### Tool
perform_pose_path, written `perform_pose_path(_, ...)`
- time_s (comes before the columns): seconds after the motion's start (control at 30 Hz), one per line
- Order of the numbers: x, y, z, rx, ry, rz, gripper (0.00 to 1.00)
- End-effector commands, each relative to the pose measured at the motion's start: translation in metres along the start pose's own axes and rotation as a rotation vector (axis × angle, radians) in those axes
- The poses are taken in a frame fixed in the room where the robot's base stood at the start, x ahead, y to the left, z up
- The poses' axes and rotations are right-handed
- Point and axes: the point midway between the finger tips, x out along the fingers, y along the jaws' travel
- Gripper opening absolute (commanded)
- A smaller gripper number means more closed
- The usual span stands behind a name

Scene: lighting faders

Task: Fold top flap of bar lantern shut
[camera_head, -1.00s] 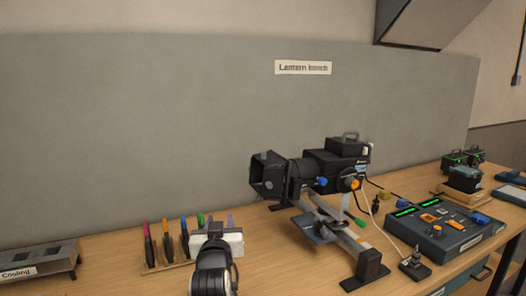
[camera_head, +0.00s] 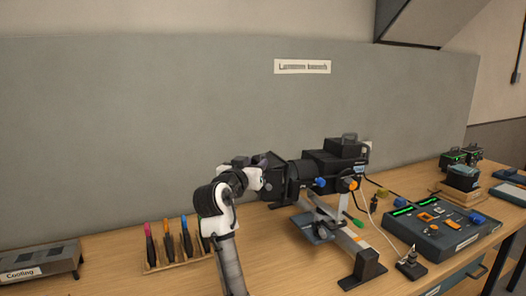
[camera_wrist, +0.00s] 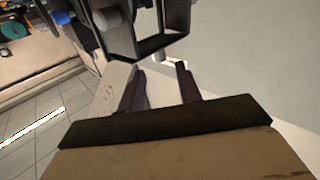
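The black bar lantern (camera_head: 330,162) sits on a grey stand on the bench. Its flapped front (camera_head: 276,178) faces left, and a dark framed opening with flap edges (camera_wrist: 150,42) shows at the top of the wrist view. My gripper (camera_head: 257,160) is at the upper left of this front, level with its top edge. In the wrist view my gripper (camera_wrist: 161,84) has its two dark fingers apart, with no thing seen between them. The top flap is partly hidden by my gripper in the head view; I cannot tell its exact angle or whether I touch it.
A wooden rack of coloured-handled tools (camera_head: 170,255) stands left of my arm, with a grey box marked Cooling (camera_head: 38,262) farther left. A fader console (camera_head: 440,228) and cables lie right of the lantern. A grey panel (camera_head: 150,120) rises behind the bench.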

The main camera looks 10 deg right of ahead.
Motion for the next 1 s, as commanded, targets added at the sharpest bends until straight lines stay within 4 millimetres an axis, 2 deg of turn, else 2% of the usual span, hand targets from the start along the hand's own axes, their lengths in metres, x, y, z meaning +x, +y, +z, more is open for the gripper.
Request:
perform_pose_path(0.1,0.026,0.001,-0.004,-0.002,-0.003,0.001,0.34)
perform_pose_path(0.3,0.057,0.0,-0.003,-0.001,-0.001,-0.001,0.34)
perform_pose_path(0.5,0.07,0.0,-0.001,0.0,0.0,-0.002,0.34)
perform_pose_path(0.77,0.072,-0.001,0.001,0.001,0.0,-0.002,0.34)
perform_pose_path(1.0,0.071,-0.001,0.0,0.001,0.0,-0.002,0.06)
